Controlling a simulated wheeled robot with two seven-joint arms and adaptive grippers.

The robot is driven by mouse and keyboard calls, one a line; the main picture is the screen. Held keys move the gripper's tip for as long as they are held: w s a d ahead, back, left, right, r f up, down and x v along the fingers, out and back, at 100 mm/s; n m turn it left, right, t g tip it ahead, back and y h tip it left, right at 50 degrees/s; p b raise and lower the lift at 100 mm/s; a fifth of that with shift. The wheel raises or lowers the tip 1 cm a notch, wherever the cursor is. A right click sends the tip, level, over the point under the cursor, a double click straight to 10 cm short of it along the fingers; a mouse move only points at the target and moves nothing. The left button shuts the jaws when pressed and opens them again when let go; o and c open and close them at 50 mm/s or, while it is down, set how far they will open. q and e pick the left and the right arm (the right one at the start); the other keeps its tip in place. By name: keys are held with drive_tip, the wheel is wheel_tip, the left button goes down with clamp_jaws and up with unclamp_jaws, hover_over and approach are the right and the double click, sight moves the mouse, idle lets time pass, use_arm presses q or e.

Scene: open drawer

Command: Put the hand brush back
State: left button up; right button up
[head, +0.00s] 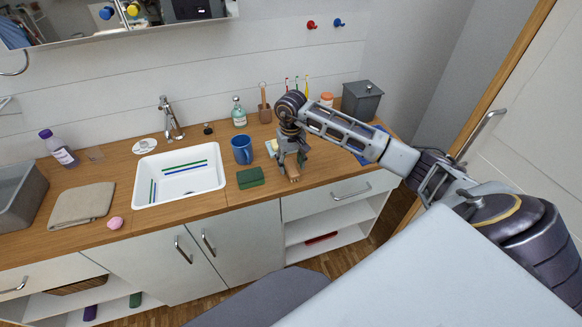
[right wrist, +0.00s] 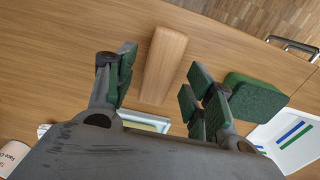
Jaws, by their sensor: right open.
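The hand brush, seen as a plain wooden block (right wrist: 163,65), lies on the wooden counter, with its long side running away from my right wrist. In the head view its end (head: 293,177) shows just below my right gripper. My right gripper (head: 292,163) points down over it and is open. In the right wrist view, the green-padded fingers (right wrist: 161,72) stand on either side of the block, with gaps on both sides. Any bristles are hidden. My left gripper is not in view.
A green sponge (head: 250,178) lies close to the left of the gripper, with a blue mug (head: 242,150) behind it. The white sink (head: 180,173) is further left. The drawer (head: 325,197) below the counter looks shut, over an open shelf (head: 320,241).

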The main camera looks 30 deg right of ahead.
sight(291, 166)
wheel_tip(291, 166, up, 8)
drive_tip(key=shift+f+b, duration=0.25)
drive_tip(key=shift+b, duration=0.05)
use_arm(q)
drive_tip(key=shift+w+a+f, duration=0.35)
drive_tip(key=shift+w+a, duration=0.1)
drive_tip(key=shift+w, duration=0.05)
use_arm(e)
drive_tip(key=shift+r, duration=1.05)
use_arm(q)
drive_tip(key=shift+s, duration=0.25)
